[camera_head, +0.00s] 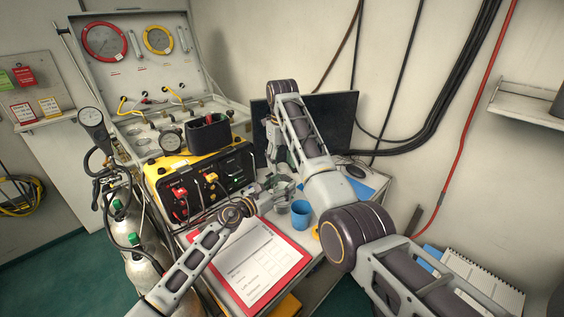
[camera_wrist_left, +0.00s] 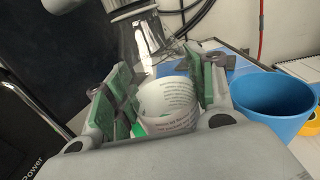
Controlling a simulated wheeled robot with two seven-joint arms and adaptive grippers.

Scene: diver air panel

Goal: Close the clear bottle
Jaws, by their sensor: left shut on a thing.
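My left gripper (camera_head: 274,190) is low over the desk beside the yellow-and-black panel unit. In the left wrist view its green-padded fingers (camera_wrist_left: 160,108) are shut around the clear bottle. The bottle's white printed label (camera_wrist_left: 168,104) shows between the pads. Its transparent upper part (camera_wrist_left: 150,38) rises behind the label toward grey and dark parts at the top edge. I cannot make out the cap or whether the bottle's mouth is covered. My right arm reaches over from the right, and its gripper (camera_head: 280,160) points down just above the left one, mostly hidden by the arm.
A blue cup (camera_head: 301,214) stands close to the left gripper's right side; it also shows in the left wrist view (camera_wrist_left: 272,102). A red clipboard (camera_head: 298,268) lies in front. The panel unit (camera_head: 158,183) stands left and a dark monitor (camera_head: 343,115) behind.

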